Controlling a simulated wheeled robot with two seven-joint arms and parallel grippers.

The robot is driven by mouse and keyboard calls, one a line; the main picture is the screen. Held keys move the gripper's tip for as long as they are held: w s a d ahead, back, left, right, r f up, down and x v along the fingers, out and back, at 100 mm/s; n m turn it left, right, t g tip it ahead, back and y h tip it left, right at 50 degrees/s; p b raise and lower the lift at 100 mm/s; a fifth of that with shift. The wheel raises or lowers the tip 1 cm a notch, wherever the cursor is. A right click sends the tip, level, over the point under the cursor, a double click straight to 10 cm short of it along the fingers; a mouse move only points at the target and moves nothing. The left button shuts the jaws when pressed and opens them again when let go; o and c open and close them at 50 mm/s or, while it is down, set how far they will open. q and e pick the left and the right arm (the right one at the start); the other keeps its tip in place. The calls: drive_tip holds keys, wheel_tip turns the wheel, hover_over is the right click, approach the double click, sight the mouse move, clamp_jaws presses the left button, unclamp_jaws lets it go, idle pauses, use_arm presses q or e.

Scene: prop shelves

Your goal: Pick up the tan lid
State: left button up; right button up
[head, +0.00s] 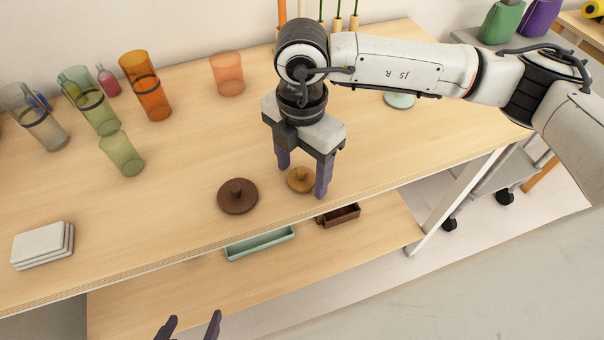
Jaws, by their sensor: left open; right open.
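The tan lid (300,181), a small round disc with a knob, lies on the wooden table near its front edge. My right gripper (302,179) is over it, pointing down and open, with one purple finger on each side of the lid. I cannot tell whether the fingers touch it. My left gripper (190,328) shows only its two purple fingertips at the bottom edge, open and empty, in front of the table. A larger dark brown lid (237,197) lies just left of the tan lid.
Coloured glasses, including an orange one (150,88) and a green one (121,154), stand at the left. White stacked tiles (43,245) lie at front left. A mint tray (260,244) and a brown box (340,215) sit on the lower shelf. The table's middle is clear.

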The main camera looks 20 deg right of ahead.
drive_tip(key=c, duration=1.1)
drive_tip(key=shift+r, duration=0.1)
